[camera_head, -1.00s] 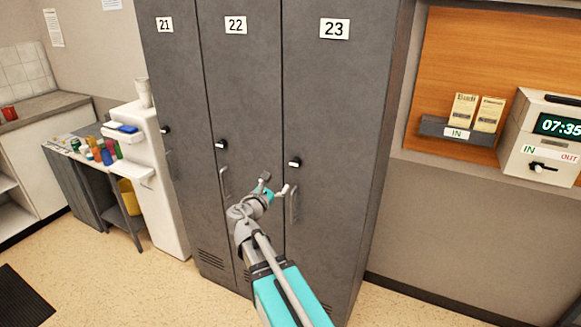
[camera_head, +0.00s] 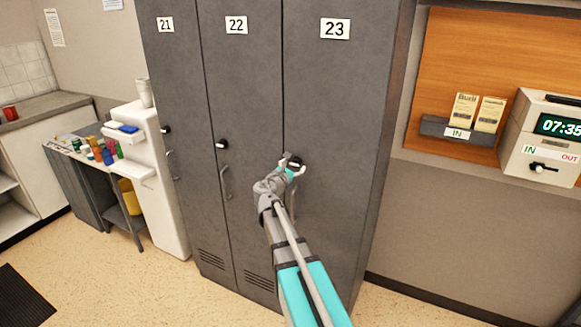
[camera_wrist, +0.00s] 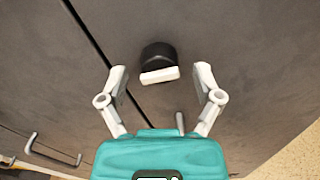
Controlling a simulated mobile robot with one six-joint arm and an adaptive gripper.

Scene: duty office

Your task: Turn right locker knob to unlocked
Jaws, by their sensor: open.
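The right locker, number 23 (camera_head: 336,95), is a tall grey metal door. Its knob (camera_wrist: 158,62) is a round black base with a white bar, lying about level in the wrist view. In the head view the knob (camera_head: 297,161) is partly covered by my gripper. My gripper (camera_wrist: 161,82) is open, one white finger on each side of the knob's white bar, with visible gaps between them. It is empty. Whether the fingertips reach the knob's depth I cannot tell. The locker's handle (camera_wrist: 180,122) hangs just below the knob, mostly behind my gripper.
Locker 22, to the left, has its own knob (camera_head: 221,144) and handle (camera_head: 227,182). A white IN/OUT box with a clock (camera_head: 550,140) and a card tray (camera_head: 458,131) are on the right. The floor (camera_head: 130,290) at the lower left is clear.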

